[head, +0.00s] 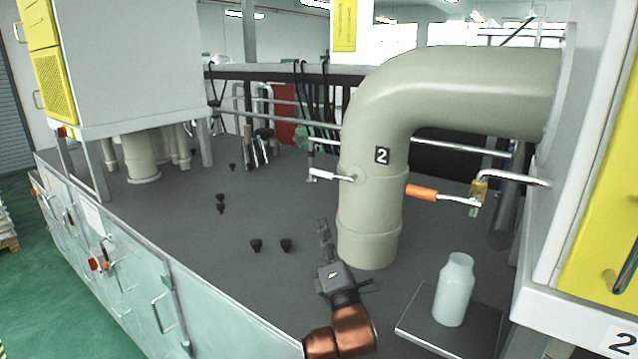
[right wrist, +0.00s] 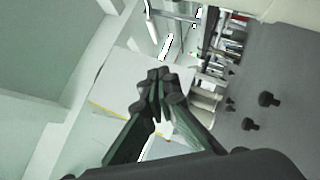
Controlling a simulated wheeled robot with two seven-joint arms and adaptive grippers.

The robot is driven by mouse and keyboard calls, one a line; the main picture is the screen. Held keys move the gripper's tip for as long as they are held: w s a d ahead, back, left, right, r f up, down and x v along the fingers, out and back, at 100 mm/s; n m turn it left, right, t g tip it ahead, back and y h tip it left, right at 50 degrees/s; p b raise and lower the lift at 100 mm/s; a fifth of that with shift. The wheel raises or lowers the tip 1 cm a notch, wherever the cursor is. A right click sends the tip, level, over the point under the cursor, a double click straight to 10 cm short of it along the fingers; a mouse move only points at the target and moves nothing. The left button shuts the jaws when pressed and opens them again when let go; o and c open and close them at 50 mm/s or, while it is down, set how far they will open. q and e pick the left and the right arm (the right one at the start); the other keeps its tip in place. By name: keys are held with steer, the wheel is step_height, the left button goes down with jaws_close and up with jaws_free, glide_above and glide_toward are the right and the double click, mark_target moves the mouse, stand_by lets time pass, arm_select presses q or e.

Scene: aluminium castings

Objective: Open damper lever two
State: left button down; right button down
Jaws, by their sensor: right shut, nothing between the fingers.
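A thick beige elbow pipe (head: 372,222) stands on the grey deck and bears a black plate with a white 2 (head: 382,155). A short lever with a pale grip (head: 330,175) sticks out to the left from a hub on the pipe's front; I take it as damper lever two. Its grip lies nearly level. My right gripper (head: 322,232) is below the lever, left of the pipe's foot, apart from both. Its fingers are together and empty, also in the right wrist view (right wrist: 160,88), where the lever does not show. My left gripper is not in view.
An orange-handled lever (head: 422,192) on a brass valve (head: 478,192) is right of the pipe. A pale bottle (head: 455,290) stands on a grey plate (head: 410,325). Several black knobs (head: 286,245) dot the deck. A yellow-and-white cabinet (head: 600,200) bounds the right side.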

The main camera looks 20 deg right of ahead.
steer(key=shift+a, duration=0.1)
steer(key=p, duration=0.5)
glide_toward(313, 173)
steer(key=w+a, duration=0.2)
steer(key=shift+w+d+r+p, duration=0.4)
steer(key=shift+w+d, duration=0.05)
steer(key=shift+d, duration=0.1)
steer(key=shift+w+d+r+p, duration=0.35)
steer(key=shift+w+d+p, duration=0.05)
steer(key=shift+w+d, duration=0.15)
steer(key=shift+w+d+r, duration=0.2)
steer(key=shift+d, duration=0.25)
steer(key=shift+w+f, duration=0.1)
steer(key=shift+w, duration=0.05)
